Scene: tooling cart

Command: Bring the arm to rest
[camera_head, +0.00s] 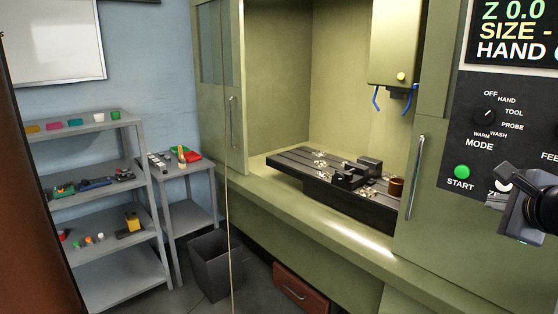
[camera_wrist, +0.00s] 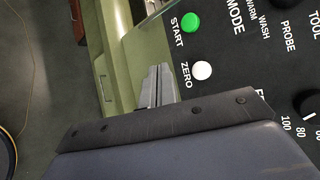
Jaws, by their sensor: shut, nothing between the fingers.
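My gripper (camera_head: 492,201) is at the right of the head view, in front of the machine's control panel (camera_head: 483,98). In the wrist view its two grey fingers (camera_wrist: 158,72) lie side by side, shut and empty. The white ZERO button (camera_wrist: 202,70) is just right of the fingers in the wrist view. In the head view my gripper partly hides it. The green START button (camera_head: 462,172) is above and left of my gripper. I cannot tell whether the fingertips touch the panel.
The machine's open bay holds a dark slotted table (camera_head: 292,160) with a vise. A door handle (camera_head: 415,177) stands left of the panel. Grey shelves (camera_head: 92,205), a small side table (camera_head: 180,167) and a bin (camera_head: 215,268) are at the left. Some floor is clear.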

